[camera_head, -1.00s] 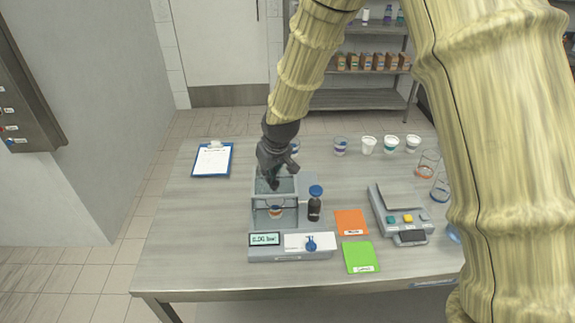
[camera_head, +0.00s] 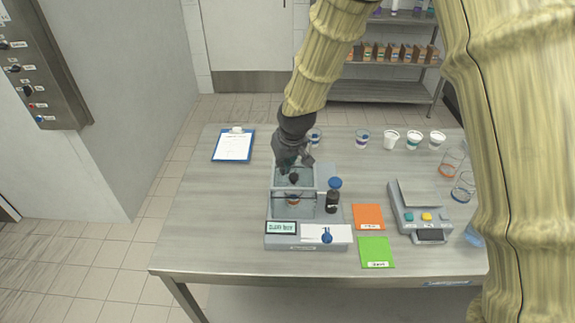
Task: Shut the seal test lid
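The seal tester (camera_head: 308,242) stands at the table's front middle, with a small display and a blue knob on its front. Its clear-walled chamber holds a small cup (camera_head: 293,198). The lid (camera_head: 312,179) is a grey-framed clear panel at the back of the chamber. It looks raised, though its exact tilt is hard to tell. A dark knob (camera_head: 293,178) shows on it. My gripper (camera_head: 297,168) is right behind and above the lid, its dark fingers spread, with nothing visible between them. Whether a finger touches the lid cannot be told.
Orange (camera_head: 368,216) and green (camera_head: 375,251) cards and a scale (camera_head: 420,212) lie further right. Several cups line the back. A clipboard (camera_head: 233,146) lies back left; the table's left side is clear.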

